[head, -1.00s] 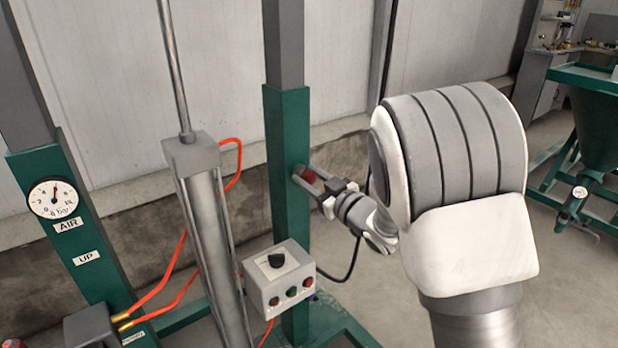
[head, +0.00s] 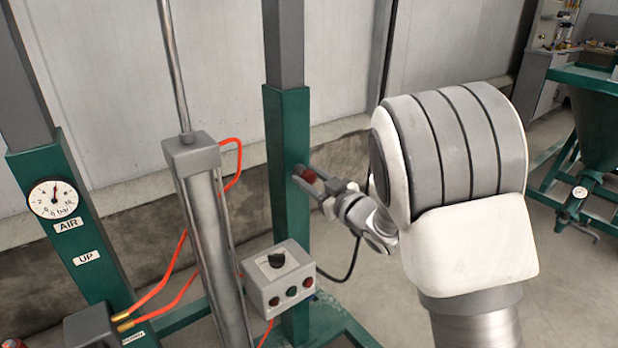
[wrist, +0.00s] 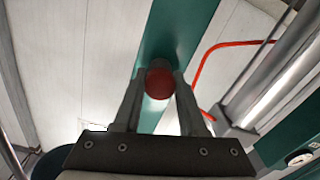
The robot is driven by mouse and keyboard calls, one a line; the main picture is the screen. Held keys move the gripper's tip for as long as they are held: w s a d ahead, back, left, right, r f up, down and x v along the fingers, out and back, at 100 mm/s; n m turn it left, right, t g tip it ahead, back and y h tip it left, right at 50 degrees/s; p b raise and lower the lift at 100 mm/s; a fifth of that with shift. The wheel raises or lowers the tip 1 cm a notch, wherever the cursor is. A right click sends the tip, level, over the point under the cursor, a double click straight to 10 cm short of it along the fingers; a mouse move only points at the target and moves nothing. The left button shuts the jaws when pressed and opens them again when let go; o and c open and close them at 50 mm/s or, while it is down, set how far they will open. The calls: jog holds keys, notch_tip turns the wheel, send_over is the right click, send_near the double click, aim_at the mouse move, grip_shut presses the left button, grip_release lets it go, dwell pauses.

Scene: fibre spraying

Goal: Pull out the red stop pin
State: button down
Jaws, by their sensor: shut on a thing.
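The red stop pin (head: 308,175) shows as a round red knob at the side of the green post (head: 288,135). In the wrist view the red knob (wrist: 159,83) sits between the two fingertips, against the green post (wrist: 180,40). My gripper (head: 310,178) is shut on the knob, one finger on each side of it. The pin's shaft is hidden behind the knob and fingers, so I cannot tell how deep it sits in the post.
A control box (head: 278,283) with a black knob and buttons is mounted low by the post. A metal cylinder (head: 212,235) with red hoses stands to the left. A pressure gauge (head: 53,199) is on the left post. A green hopper (head: 598,125) stands far right.

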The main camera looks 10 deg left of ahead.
aim_at(313, 180)
jog(key=b+v, duration=0.1)
jog(key=v, duration=0.3)
jog(key=shift+d, duration=0.2)
jog(key=shift+s+d+f, duration=0.15)
jog(key=shift+s, duration=0.05)
jog(key=shift+c, duration=2.3)
grip_release()
jog(key=shift+s, duration=0.1)
jog(key=b+v, duration=0.1)
jog(key=v, duration=1.6)
jog(key=shift+d+b, duration=0.2)
jog(key=shift+b, duration=0.1)
